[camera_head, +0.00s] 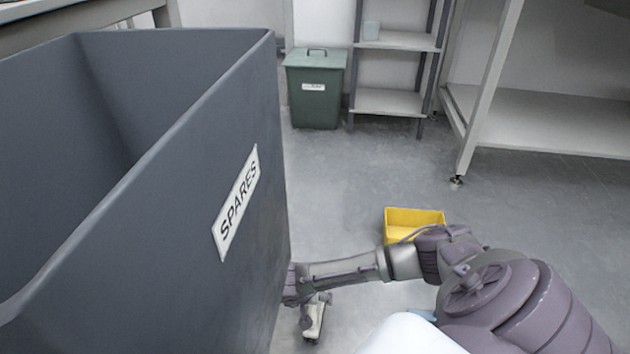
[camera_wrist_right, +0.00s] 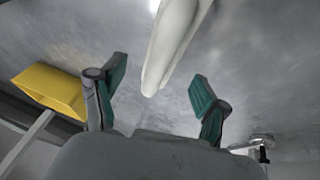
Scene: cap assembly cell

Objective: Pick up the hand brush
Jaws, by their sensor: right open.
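I cannot clearly make out a hand brush in either view. My left gripper is not in view.
A yellow open box (camera_head: 412,217) stands on the floor behind my right arm; it also shows in the wrist view (camera_wrist_right: 48,88). A green lidded bin (camera_head: 316,95) and a shelf rack (camera_head: 390,102) stand at the back. A bench (camera_head: 540,122) is at right. The middle floor is clear.

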